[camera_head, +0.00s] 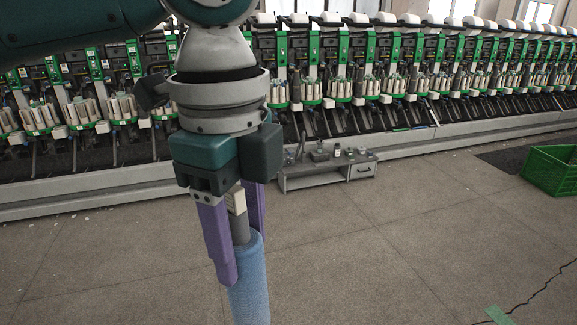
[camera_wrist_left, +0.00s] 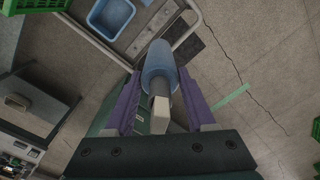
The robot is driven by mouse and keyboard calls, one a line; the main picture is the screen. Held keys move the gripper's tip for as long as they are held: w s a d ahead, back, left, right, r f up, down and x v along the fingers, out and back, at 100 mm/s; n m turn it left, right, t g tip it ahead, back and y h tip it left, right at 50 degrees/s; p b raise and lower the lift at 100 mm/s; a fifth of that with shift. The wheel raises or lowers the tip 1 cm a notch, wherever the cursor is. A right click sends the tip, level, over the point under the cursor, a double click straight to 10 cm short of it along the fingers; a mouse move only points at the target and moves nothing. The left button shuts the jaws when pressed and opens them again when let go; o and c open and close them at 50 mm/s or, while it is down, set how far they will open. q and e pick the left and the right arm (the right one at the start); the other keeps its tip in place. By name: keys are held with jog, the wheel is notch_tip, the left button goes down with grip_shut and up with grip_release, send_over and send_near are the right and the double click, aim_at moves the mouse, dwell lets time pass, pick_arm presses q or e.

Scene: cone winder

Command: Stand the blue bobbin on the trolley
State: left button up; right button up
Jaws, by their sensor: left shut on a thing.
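My left gripper (camera_head: 238,240) has purple fingers and is shut on the blue bobbin (camera_head: 250,290), gripping the grey core at its upper end. The bobbin hangs below the fingers, roughly upright, and its lower end is cut off by the picture's bottom edge. In the left wrist view the bobbin (camera_wrist_left: 158,62) extends away between the fingers (camera_wrist_left: 160,90). Beyond it there is what looks like the trolley, a grey top (camera_wrist_left: 146,28) with a tubular rail; the bobbin and gripper hide part of it. My right gripper is not in view.
A blue tray (camera_wrist_left: 111,14) sits on the grey top. The long winding machine (camera_head: 400,75) spans the back. Open floor lies between.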

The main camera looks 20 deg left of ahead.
pick_arm(q)
jog(key=s+d+f+m+b, duration=0.1)
jog(key=f+m+b, duration=0.8)
jog(key=f, duration=1.1)
jog(key=s+d+f+m+b, duration=0.1)
jog(key=s+f+m+b, duration=0.3)
jog(key=f+m+b, duration=0.6)
notch_tip(320, 180, down, 11)
jog(key=b, duration=0.6)
jog(key=shift+d, duration=0.15)
jog(key=shift+s, duration=0.1)
jog(key=shift+f, duration=0.2)
jog(key=shift+f+b, duration=0.4)
jog(key=shift+f, duration=0.05)
jog(key=shift+p, duration=0.4)
